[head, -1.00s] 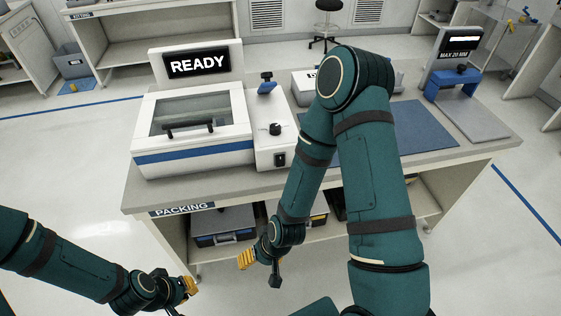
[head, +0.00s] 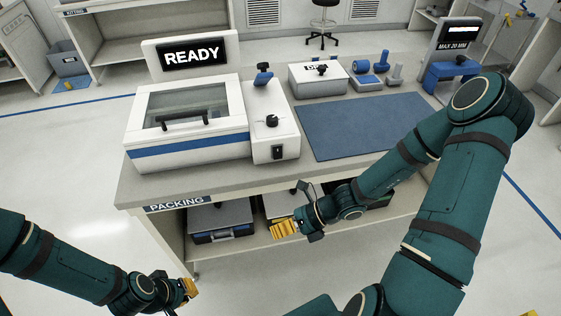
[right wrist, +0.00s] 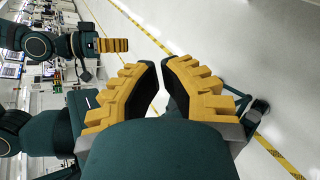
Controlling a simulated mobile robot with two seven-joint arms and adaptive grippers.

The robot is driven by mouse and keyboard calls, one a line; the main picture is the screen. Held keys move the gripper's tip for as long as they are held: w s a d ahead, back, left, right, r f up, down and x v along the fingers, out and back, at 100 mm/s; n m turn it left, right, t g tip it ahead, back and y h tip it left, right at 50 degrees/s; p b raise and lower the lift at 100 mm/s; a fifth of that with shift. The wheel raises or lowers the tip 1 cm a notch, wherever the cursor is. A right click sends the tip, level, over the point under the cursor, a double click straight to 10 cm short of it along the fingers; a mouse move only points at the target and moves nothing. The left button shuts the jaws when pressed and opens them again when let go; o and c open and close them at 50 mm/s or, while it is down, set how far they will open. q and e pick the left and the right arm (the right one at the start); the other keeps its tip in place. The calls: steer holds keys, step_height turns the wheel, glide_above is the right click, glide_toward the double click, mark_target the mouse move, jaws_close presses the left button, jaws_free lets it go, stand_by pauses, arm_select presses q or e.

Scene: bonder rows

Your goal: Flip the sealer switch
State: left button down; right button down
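The sealer is the white machine (head: 185,125) with a blue stripe, a clear lid with a black handle and a READY screen (head: 193,55). On its right side box (head: 268,105) are a black knob and, on the front face, a small black rocker switch (head: 277,152). The switch's position is too small to tell. My right gripper (head: 284,228) is in front of the bench, below and apart from the switch. In the right wrist view it (right wrist: 161,75) is empty with a narrow gap between its fingers. My left gripper (head: 188,290) hangs low at front left, its fingers unclear.
A blue stand (head: 450,70) is at far right. The lower shelf holds cases (head: 220,218). Clear floor lies left of the bench.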

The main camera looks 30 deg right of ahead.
mark_target(278, 153)
steer(key=w+d+r+m+t+h, duration=0.1)
steer(key=w+d+r+m+t, duration=0.1)
steer(key=d+m+t, duration=0.1)
steer(key=w+d+r+m+t, duration=0.2)
steer(key=d+m+t, duration=0.1)
steer(key=d+m, duration=0.3)
steer(key=w+d+r+m+t+h+b, duration=0.1)
steer(key=w+d+r+m+t, duration=0.1)
steer(key=d+m+t, duration=0.2)
steer(key=m, duration=0.3)
steer(key=shift+w+d+r+h, duration=0.25)
steer(key=shift+d+r+h, duration=0.05)
steer(key=shift+d+r, duration=0.1)
steer(key=b+x, duration=0.1)
steer(key=x, duration=0.3)
steer(key=d+b+x, duration=0.1)
steer(key=x, duration=0.3)
steer(key=b+x, duration=0.2)
steer(key=x, duration=0.2)
steer(key=shift+w+d+f, duration=0.2)
steer(key=shift+w+f, duration=0.15)
steer(key=shift+w+d+f, duration=0.1)
steer(key=shift+w+d, duration=0.1)
steer(key=shift+w, duration=0.5)
